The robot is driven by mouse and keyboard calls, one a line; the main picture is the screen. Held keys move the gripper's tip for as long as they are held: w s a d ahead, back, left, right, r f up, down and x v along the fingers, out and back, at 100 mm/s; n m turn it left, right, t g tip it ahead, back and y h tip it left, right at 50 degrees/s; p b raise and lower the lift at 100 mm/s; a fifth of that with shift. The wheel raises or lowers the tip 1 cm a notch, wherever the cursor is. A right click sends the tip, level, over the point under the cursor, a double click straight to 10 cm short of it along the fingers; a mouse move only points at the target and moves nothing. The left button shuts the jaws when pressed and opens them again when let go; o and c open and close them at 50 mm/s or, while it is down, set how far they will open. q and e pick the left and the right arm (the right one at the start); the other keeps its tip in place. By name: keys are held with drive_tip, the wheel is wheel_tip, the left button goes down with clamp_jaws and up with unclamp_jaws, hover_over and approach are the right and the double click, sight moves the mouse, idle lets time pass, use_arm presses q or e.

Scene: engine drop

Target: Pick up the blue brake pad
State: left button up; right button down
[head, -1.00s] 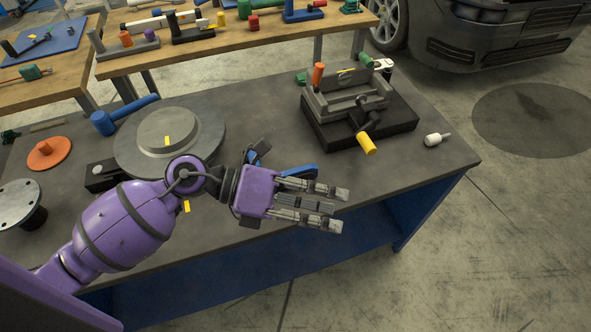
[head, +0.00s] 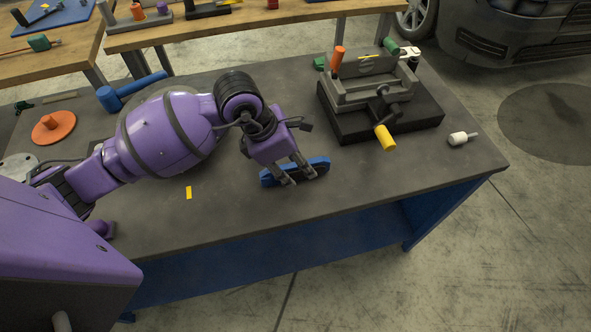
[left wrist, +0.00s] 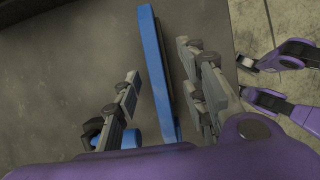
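The blue brake pad (head: 322,166) is a long, slightly curved piece at the front middle of the dark workbench. My left gripper (head: 289,175) is over it from above, with fingers on both sides. In the left wrist view the pad (left wrist: 157,70) runs as a narrow blue strip between the spread fingers of the left gripper (left wrist: 165,95). Gaps show on both sides, so it is not clamped. My right gripper (left wrist: 246,78) shows at the right of the left wrist view, over the floor, its two fingers apart and empty. It is outside the head view.
A grey vise-like fixture on a black base (head: 345,122) with a yellow handle (head: 385,138) stands to the right. A white-tipped part (head: 458,139) lies near the right edge. A blue hammer (head: 110,99) and orange disc (head: 55,127) are left.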

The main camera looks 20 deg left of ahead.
use_arm(q)
drive_tip(key=shift+w+d+f, duration=0.1)
drive_tip(key=shift+d+f, duration=0.05)
drive_tip(key=shift+f, duration=0.25)
drive_tip(key=shift+f, duration=0.25)
idle(0.4)
clamp_jaws()
